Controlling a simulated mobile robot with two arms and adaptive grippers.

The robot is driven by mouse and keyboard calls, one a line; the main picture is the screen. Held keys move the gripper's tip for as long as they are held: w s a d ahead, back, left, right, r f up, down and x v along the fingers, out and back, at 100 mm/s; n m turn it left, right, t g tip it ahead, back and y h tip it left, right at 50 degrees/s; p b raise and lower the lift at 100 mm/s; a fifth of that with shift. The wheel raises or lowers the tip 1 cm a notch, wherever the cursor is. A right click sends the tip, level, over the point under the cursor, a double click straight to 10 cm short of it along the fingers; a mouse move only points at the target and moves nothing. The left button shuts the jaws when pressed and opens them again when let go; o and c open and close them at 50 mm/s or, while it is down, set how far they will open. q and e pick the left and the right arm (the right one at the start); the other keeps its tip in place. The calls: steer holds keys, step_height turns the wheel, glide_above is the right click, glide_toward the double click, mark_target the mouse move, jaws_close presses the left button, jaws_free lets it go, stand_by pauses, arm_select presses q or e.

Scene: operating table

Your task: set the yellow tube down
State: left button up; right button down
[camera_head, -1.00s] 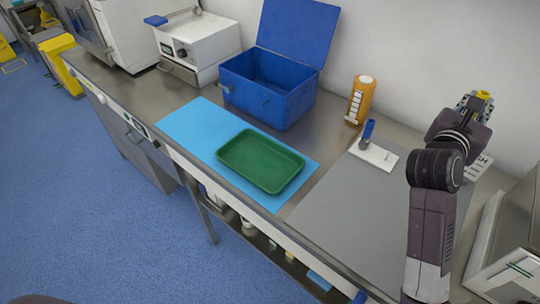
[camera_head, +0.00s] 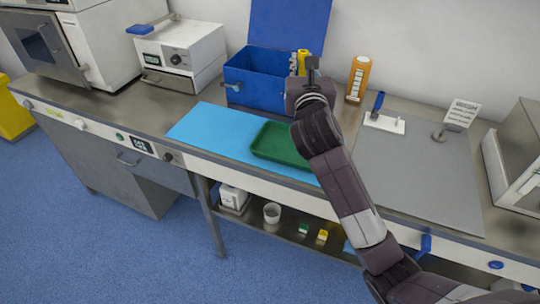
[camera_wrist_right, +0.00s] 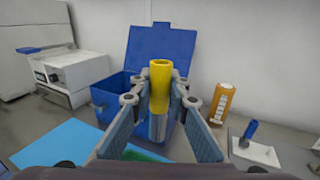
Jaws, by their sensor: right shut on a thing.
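The yellow tube (camera_wrist_right: 161,82) is upright between the fingers of my right gripper (camera_wrist_right: 158,105) in the right wrist view. Its lower part looks grey. In the head view, the tube (camera_head: 302,62) shows at the tip of my right gripper (camera_head: 298,72), in front of the blue box. The gripper is shut on it and holds it up in the air, above the table area near the green tray (camera_head: 270,142). The arm hides part of the tray and the box. My left gripper is in neither view.
A blue box (camera_head: 252,88) with its lid raised stands at the back. An orange bottle (camera_head: 358,78) and a white plate with a blue-handled item (camera_head: 385,122) stand right of it. The light blue mat (camera_head: 212,128) is bare at left. The grey mat (camera_head: 420,175) is mostly clear.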

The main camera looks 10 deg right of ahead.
steer(key=shift+w+a+f+b, duration=0.1)
steer(key=shift+f+b, duration=0.4)
steer(key=shift+f, duration=4.6)
steer(key=shift+a+f+b, duration=0.1)
steer(key=shift+f+b, duration=0.4)
steer(key=shift+f, duration=4.55)
steer(key=shift+f, duration=0.2)
steer(key=c, duration=1.8)
jaws_free()
steer(key=shift+c, duration=0.2)
steer(key=shift+r, duration=0.15)
